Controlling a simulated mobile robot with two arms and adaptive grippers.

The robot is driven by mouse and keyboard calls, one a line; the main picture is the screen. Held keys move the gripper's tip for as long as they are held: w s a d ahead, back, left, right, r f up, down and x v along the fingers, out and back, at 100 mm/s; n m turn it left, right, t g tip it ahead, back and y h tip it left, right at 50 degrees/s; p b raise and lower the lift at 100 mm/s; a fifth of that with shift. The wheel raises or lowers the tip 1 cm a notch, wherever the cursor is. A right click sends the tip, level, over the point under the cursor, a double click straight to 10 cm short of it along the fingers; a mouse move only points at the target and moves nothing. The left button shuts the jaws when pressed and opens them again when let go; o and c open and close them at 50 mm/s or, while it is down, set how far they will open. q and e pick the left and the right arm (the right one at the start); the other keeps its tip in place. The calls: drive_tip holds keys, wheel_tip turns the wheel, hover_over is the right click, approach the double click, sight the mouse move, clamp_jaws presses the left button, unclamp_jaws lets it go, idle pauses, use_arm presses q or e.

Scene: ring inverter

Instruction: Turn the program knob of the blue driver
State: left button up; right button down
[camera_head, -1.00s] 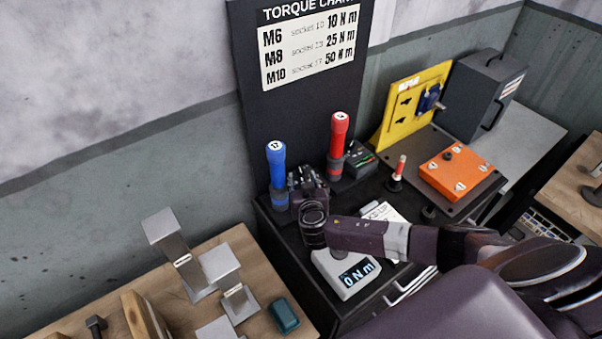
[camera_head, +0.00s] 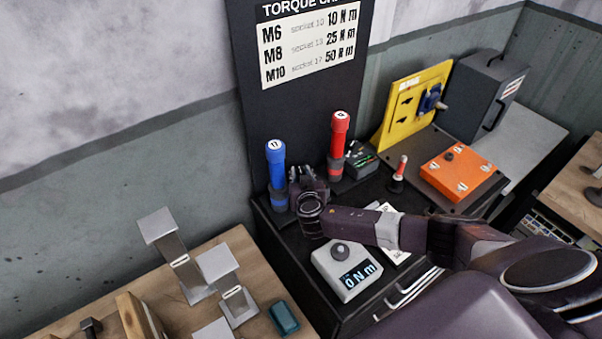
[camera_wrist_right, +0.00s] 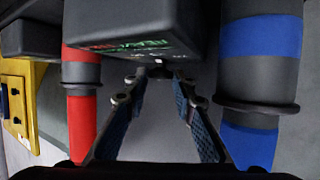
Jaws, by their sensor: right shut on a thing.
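The blue driver (camera_head: 277,174) stands upright with 17 on its top. It shows at the right of the right wrist view (camera_wrist_right: 262,60). My right gripper (camera_head: 304,181) is just right of the blue driver and left of the red driver (camera_head: 338,145). In the right wrist view its fingers (camera_wrist_right: 162,78) converge on a small dark part by the lower edge of a dark box (camera_wrist_right: 135,25). The part is largely hidden, and I cannot tell whether it is the program knob. The gripper is shut on it. My left gripper is out of view.
A white torque meter (camera_head: 345,273) reading 0 N m lies in front of my wrist. A small dark unit with a green light (camera_head: 362,161) is right of the red driver. A yellow panel (camera_head: 412,100) and an orange box (camera_head: 462,172) are further right.

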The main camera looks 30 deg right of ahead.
drive_tip(key=shift+s+d+f+n+y+b, duration=0.15)
drive_tip(key=shift+f+n+y+b, duration=0.3)
drive_tip(key=shift+b, duration=0.7)
drive_tip(key=shift+d+r+n+t+y+b, duration=0.2)
drive_tip(key=shift+n+t+y+b, duration=0.1)
drive_tip(key=shift+n+y+b, duration=0.6)
drive_tip(key=shift+r+n+y+b, duration=0.2)
drive_tip(key=shift+n+y+b, duration=0.15)
drive_tip(key=shift+y, duration=0.2)
drive_tip(key=n+y, duration=0.2)
drive_tip(key=y, duration=0.1)
drive_tip(key=shift+d+r+n+p, duration=0.2)
drive_tip(key=shift+d+n+p, duration=0.2)
drive_tip(key=shift+w+d+n+y, duration=0.1)
drive_tip(key=shift+w+n+y, duration=0.05)
drive_tip(key=shift+n+y, duration=0.4)
drive_tip(key=shift+w+d+n+y, duration=0.1)
drive_tip(key=shift+n+y, duration=0.35)
drive_tip(key=shift+y, duration=0.2)
drive_tip(key=n+g+y+b, duration=0.1)
drive_tip(key=n+y+b, duration=0.1)
drive_tip(key=shift+w+d+f+g+y, duration=0.1)
drive_tip(key=shift+d+f+g+y, duration=0.05)
drive_tip(key=shift+f+g+y, duration=0.2)
drive_tip(key=shift+r+n+g+y+b, duration=0.15)
drive_tip(key=shift+n+g+y+b, duration=0.9)
drive_tip(key=shift+n+b, duration=0.35)
